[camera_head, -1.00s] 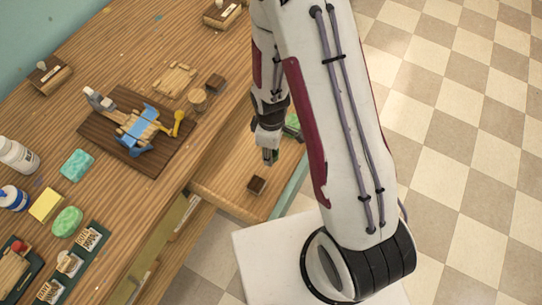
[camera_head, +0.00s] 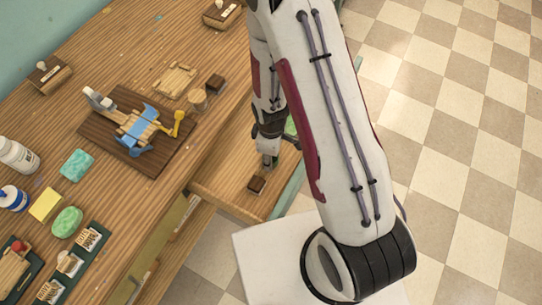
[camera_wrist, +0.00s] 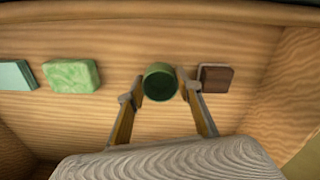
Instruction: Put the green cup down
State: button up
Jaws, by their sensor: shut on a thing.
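The green cup (camera_wrist: 160,82) is between the two fingers of my gripper (camera_wrist: 159,88) in the wrist view, with its open mouth towards the camera. The fingers are shut on it from both sides. In the head view my gripper (camera_head: 268,160) is low over the pull-out wooden drawer (camera_head: 228,188), close to a small dark brown block (camera_head: 256,184). The cup is mostly hidden by the gripper there. I cannot tell whether the cup's base touches the drawer floor.
In the wrist view the brown block (camera_wrist: 215,78) lies just right of the right finger. A green marbled soap (camera_wrist: 71,75) and a pale teal piece (camera_wrist: 16,75) lie to the left. Drawer walls bound both sides. The bench beside holds a clamp fixture (camera_head: 139,130) on a dark board.

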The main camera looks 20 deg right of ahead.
jog(key=shift+f, duration=0.35)
jog(key=shift+f, duration=0.2)
jog(key=o, duration=0.9)
jog(key=shift+r, duration=1.05)
jog(key=shift+w+a+r, duration=0.1)
jog(key=shift+a+r, duration=0.1)
jog(key=shift+r, duration=0.55)
jog(key=shift+w+a+r, duration=0.1)
jog(key=shift+a+r, duration=0.05)
jog(key=shift+r, duration=1.95)
jog(key=shift+r, duration=0.15)
